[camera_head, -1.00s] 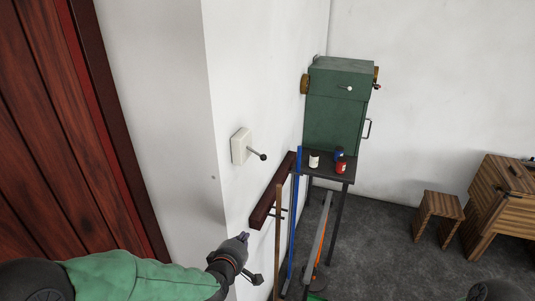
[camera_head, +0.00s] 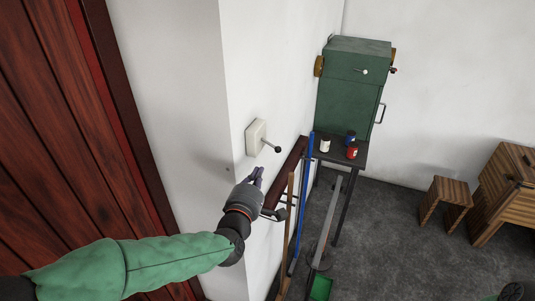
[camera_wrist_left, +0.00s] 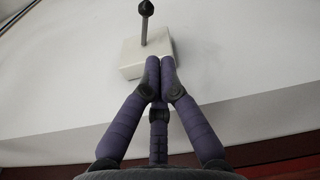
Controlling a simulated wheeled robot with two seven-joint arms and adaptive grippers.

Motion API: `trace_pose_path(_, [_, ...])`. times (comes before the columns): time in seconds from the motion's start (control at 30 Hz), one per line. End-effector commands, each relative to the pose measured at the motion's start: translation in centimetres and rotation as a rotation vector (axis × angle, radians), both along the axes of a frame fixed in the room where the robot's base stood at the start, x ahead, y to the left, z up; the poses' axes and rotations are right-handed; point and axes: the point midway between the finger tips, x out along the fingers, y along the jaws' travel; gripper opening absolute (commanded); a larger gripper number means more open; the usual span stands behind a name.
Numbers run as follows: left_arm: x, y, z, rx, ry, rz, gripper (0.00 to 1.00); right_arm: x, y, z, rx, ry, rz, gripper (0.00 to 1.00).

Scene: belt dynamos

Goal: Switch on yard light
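A cream wall switch box (camera_head: 256,136) with a dark ball-tipped lever (camera_head: 277,149) is mounted on the white wall. It also shows in the left wrist view as a pale box (camera_wrist_left: 140,57) with its lever (camera_wrist_left: 145,22) standing out. My left gripper (camera_head: 256,176) is just below the switch in the head view. In the left wrist view its purple fingers (camera_wrist_left: 160,80) come together at the tips in front of the box's lower edge. Nothing shows between them, and I cannot tell whether they touch the box. My right gripper does not show clearly.
A wall rack with long-handled tools (camera_head: 290,215) hangs close to the right of my left gripper. A small dark table (camera_head: 338,154) with several cans stands beyond, by a green cabinet (camera_head: 345,95). A wooden stool (camera_head: 446,190) and bench are at right. A red-brown door (camera_head: 60,140) is at left.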

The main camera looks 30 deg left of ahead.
Motion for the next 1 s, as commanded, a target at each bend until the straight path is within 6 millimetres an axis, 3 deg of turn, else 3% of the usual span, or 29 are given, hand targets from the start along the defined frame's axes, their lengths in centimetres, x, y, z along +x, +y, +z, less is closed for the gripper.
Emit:
trace_pose_path(0.27, [1.7, 0.4, 0.0, -0.001, 0.003, 0.001, 0.0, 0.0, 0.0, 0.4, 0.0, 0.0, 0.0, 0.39])
trace_pose_path(0.73, [8.1, 1.6, -0.2, 0.001, 0.002, 0.001, 0.0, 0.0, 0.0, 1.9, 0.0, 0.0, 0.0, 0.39])
trace_pose_path(1.0, [9.7, 1.9, -0.3, 0.001, 0.001, -0.001, 0.0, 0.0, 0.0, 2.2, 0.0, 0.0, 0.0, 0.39])
